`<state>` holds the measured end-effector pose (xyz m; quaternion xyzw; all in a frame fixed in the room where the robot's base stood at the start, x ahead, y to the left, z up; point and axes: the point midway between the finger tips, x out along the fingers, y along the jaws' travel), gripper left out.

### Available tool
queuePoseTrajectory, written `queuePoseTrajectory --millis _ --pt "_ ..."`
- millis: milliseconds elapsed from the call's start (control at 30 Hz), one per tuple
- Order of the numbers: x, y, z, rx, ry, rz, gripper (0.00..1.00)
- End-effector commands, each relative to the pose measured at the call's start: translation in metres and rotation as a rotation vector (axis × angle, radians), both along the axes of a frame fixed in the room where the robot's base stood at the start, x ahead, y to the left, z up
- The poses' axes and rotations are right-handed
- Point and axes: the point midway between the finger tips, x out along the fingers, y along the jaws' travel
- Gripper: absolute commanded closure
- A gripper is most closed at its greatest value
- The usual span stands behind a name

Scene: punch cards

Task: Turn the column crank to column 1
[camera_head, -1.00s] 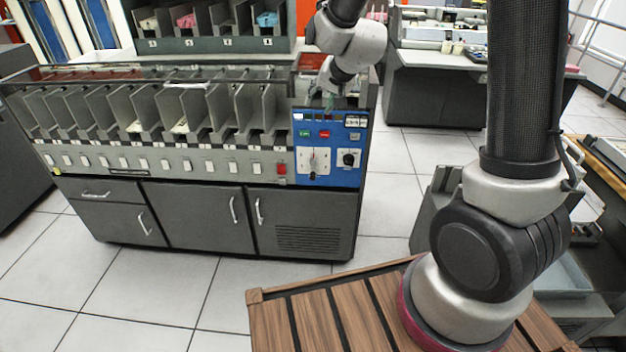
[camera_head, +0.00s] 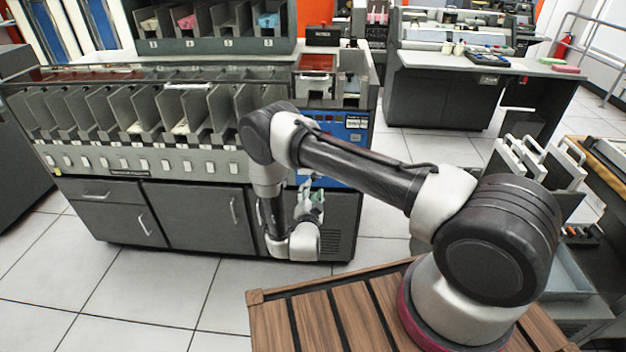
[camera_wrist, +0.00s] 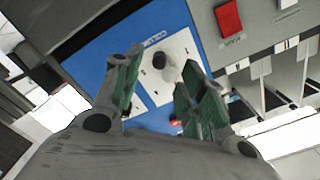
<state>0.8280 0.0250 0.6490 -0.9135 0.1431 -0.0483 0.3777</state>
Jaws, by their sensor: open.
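The column crank (camera_wrist: 161,62) shows in the wrist view as a dark round knob on a white plate (camera_wrist: 182,51) of the blue control panel (camera_wrist: 110,45). Its column setting is too small to read. My gripper (camera_wrist: 160,78) has its green-padded fingers open, one on each side of the crank's line of sight, with nothing between them. I cannot tell that they touch the crank. In the head view my gripper (camera_head: 311,190) hangs low before the sorter's front, and my arm hides the crank and most of the blue panel (camera_head: 345,128).
A red button (camera_wrist: 229,18) sits beside the crank plate in the wrist view. The card sorter (camera_head: 200,215) has a row of pockets and cabinet doors below. A wooden-slatted deck (camera_head: 300,325) lies in front. Tiled floor (camera_head: 150,300) between is clear.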

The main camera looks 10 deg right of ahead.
Motion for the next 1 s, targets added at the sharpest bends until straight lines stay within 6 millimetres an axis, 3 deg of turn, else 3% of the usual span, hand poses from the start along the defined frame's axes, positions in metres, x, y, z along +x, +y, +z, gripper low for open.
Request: queuePoseTrajectory --millis 67,500,867,1000 --pt "0.002 -0.003 0.000 0.000 -0.021 -0.004 0.59" --pt "0.065 -0.022 0.001 -0.001 -0.023 -0.004 0.59" --pt "0.071 -0.024 0.001 -0.002 -0.020 -0.003 0.59" --pt "0.071 -0.024 0.001 -0.002 -0.019 -0.002 0.85"
